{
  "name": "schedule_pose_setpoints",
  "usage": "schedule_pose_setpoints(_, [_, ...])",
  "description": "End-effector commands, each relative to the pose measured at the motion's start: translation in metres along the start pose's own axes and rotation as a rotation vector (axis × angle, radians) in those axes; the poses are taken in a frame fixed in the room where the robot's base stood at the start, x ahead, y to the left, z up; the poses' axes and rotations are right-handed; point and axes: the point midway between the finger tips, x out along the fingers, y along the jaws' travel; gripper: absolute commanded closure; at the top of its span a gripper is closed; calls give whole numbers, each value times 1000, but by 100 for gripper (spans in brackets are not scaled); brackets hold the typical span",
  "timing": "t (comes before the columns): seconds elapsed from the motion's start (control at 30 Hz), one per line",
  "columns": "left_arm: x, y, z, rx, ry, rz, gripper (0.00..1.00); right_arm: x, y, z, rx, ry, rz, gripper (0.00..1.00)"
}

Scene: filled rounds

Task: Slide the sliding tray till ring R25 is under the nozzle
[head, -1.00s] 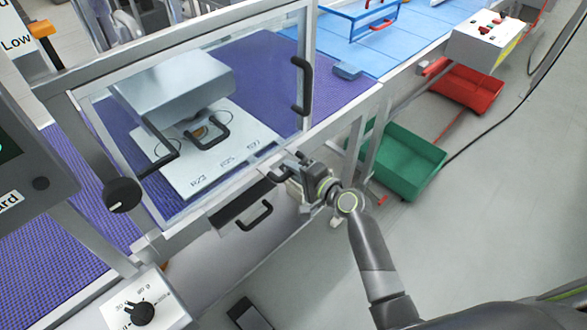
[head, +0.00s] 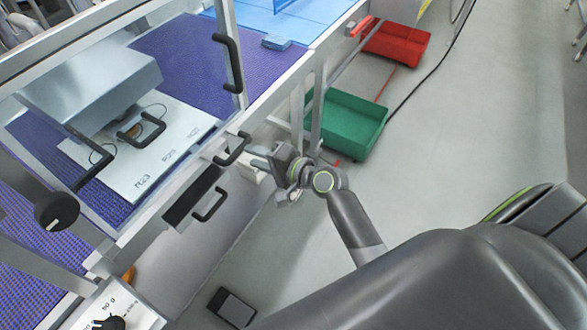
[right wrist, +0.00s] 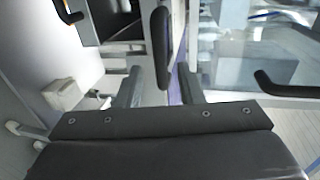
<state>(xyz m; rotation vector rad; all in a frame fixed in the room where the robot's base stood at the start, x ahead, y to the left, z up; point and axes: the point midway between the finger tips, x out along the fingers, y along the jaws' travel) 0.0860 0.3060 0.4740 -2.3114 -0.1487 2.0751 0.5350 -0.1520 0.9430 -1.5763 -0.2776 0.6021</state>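The sliding tray (head: 195,122) is a white plate behind a clear framed panel, with labels R23, R25 and apparently R27 along its front. A black handle (head: 140,128) stands on it beside an orange-centred ring (head: 150,130). A grey housing (head: 100,85) overhangs the tray's back; I cannot make out the nozzle. My right gripper (head: 260,158) is open and empty outside the machine, just right of a black bar handle (head: 232,150) on the front frame. In the right wrist view, a black handle (right wrist: 161,48) shows beyond the gap between the open fingers (right wrist: 160,88). My left gripper is not in view.
The clear panel has a black handle (head: 228,62). A drawer handle (head: 210,205) juts out below the frame. A dark knob (head: 57,211) sits at left. Green (head: 345,125) and red (head: 397,43) bins stand on the floor at right.

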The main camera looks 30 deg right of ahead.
Motion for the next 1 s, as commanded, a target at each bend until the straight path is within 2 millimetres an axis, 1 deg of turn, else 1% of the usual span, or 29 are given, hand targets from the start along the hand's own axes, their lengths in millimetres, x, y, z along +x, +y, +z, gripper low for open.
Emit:
schedule_pose_setpoints(0.03, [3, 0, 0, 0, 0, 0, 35, -12, 3, -1, -2, 2, 2, 66])
schedule_pose_setpoints(0.3, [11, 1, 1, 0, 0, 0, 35, -72, 3, -1, -4, 1, 4, 66])
schedule_pose_setpoints(0.4, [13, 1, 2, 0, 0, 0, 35, -89, 2, 0, -3, 0, 4, 66])
schedule_pose_setpoints(0.5, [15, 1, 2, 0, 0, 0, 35, -101, 2, 0, -2, 1, 3, 66])
schedule_pose_setpoints(0.7, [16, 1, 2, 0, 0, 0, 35, -111, 0, 0, 0, 0, 1, 66])
schedule_pose_setpoints(1.0, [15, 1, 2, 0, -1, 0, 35, -112, 0, 0, 1, 0, 0, 66])
